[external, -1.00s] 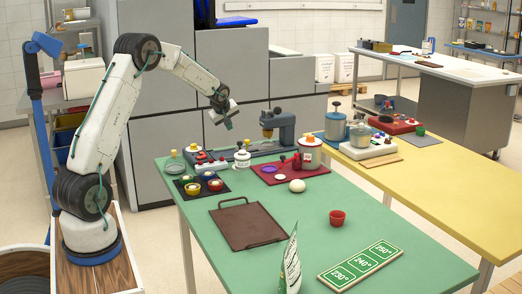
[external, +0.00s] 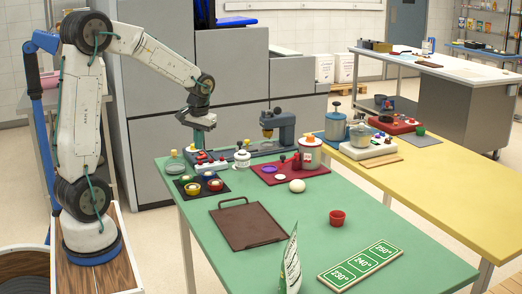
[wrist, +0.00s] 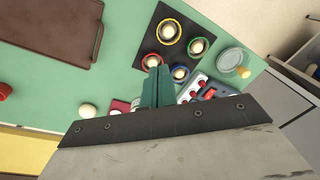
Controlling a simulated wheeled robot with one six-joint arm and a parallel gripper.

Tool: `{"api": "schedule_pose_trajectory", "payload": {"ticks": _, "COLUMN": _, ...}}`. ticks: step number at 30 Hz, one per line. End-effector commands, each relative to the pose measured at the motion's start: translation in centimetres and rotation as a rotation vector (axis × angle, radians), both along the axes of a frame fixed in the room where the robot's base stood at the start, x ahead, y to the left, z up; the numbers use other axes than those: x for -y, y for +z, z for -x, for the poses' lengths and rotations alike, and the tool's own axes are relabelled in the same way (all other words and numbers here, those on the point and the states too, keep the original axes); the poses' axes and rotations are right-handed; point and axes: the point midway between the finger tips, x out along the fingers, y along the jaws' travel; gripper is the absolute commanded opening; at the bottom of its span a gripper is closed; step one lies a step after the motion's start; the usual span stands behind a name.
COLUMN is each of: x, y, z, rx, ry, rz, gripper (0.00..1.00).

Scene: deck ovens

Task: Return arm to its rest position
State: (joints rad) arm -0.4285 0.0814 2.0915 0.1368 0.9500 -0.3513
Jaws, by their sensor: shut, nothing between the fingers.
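My gripper (external: 199,143) is shut and empty. In the external view it points down above the far left corner of the green table (external: 310,215), over the grey and red switch panel (external: 203,160). In the wrist view the green fingers (wrist: 157,80) are together, with a black mat (wrist: 178,22) and several small ringed bowls just beyond their tips. My arm rises nearly upright from its base at the left, then reaches right and down to the gripper. No object hangs from the fingers.
A brown tray (external: 247,228), a red cup (external: 337,217), a white ball (external: 297,186) and a green temperature sign (external: 361,264) lie on the green table. Grey cabinets (external: 232,75) stand behind it. A white jar (external: 242,158) and a grey machine (external: 284,128) stand near the gripper.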

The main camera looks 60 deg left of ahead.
Motion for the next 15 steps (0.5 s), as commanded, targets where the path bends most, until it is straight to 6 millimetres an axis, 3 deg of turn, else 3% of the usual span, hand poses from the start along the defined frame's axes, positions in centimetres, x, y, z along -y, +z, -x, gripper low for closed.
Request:
{"api": "schedule_pose_trajectory", "payload": {"ticks": 1, "x": 2.6, "y": 1.2, "z": 2.0, "rx": -0.012, "ry": -0.068, "rz": 0.016, "gripper": 0.0}}
{"api": "schedule_pose_trajectory", "payload": {"ticks": 6, "x": 9.6, "y": 3.6, "z": 8.5, "rx": -0.057, "ry": -0.284, "rz": 0.073, "gripper": 0.0}}
{"api": "schedule_pose_trajectory", "payload": {"ticks": 12, "x": 15.9, "y": 4.9, "z": 16.0, "rx": -0.059, "ry": -0.498, "rz": 0.115, "gripper": 0.0}}
{"api": "schedule_pose_trajectory", "payload": {"ticks": 15, "x": 18.1, "y": 5.1, "z": 19.1, "rx": -0.037, "ry": -0.575, "rz": 0.12, "gripper": 0.0}}
